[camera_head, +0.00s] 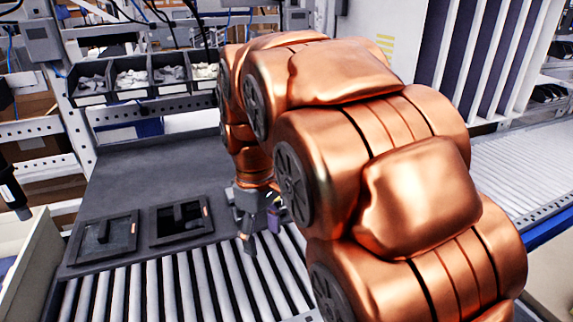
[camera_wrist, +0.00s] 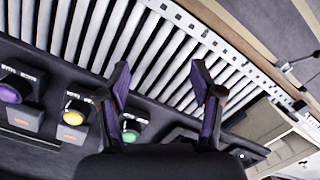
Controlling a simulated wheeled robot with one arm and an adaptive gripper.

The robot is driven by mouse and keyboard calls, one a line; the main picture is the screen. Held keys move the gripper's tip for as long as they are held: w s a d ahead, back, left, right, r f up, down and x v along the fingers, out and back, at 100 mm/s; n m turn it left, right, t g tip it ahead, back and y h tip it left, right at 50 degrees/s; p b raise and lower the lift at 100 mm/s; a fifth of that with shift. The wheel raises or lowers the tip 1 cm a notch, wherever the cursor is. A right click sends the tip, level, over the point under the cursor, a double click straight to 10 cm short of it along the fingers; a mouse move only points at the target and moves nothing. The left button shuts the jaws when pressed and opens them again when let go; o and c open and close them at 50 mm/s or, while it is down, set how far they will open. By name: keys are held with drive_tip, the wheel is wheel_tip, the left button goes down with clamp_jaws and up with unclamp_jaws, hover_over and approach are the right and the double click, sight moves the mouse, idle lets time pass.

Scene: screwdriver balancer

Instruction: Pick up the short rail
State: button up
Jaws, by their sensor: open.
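I cannot make out the short rail for certain in either view. My gripper (camera_head: 260,222) hangs below my copper arm, over the edge between the dark bench and the rollers in the head view. In the wrist view, my gripper (camera_wrist: 160,78) has its two dark, purple-sided fingers spread wide apart. Two black square frames, the left one (camera_head: 72,244) and the right one (camera_head: 156,226), lie on the bench left of my gripper. My arm hides much of the bench's right side.
A roller conveyor (camera_head: 182,285) runs along the front. Bins (camera_head: 131,77) of small parts stand at the back. Purple (camera_wrist: 10,94), yellow (camera_wrist: 73,117) and green (camera_wrist: 129,136) buttons on dark boxes sit at the left and lower middle of the wrist view. The bench (camera_head: 145,170) behind the frames is clear.

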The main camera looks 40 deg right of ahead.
drive_tip(key=w+d+r+n+p, duration=0.1)
drive_tip(key=w+d+r+n, duration=0.1)
drive_tip(key=w+d, duration=0.5)
drive_tip(key=w+d+r+n+p, duration=0.1)
drive_tip(key=w+d+r+n, duration=0.1)
drive_tip(key=w+d+n, duration=0.3)
drive_tip(key=w+d+r+n+t+p, duration=0.1)
drive_tip(key=w+d+n, duration=0.3)
drive_tip(key=w+d, duration=0.5)
drive_tip(key=shift+w+d+r+p, duration=0.15)
drive_tip(key=shift+w+r+p, duration=0.25)
drive_tip(key=shift+w, duration=0.25)
drive_tip(key=shift+d+f+b, duration=0.15)
drive_tip(key=shift+f+b, duration=0.2)
drive_tip(key=shift+f, duration=0.05)
drive_tip(key=shift+f+b, duration=0.9)
drive_tip(key=shift+f, duration=0.15)
drive_tip(key=shift+s+d+f+p, duration=0.15)
drive_tip(key=shift+f+p, duration=0.3)
drive_tip(key=shift+f, duration=0.25)
drive_tip(key=shift+s+d+f+p, duration=0.1)
drive_tip(key=shift+f+p, duration=0.3)
drive_tip(key=shift+f, duration=0.3)
drive_tip(key=shift+f+p, duration=0.3)
drive_tip(key=shift+f, duration=0.8)
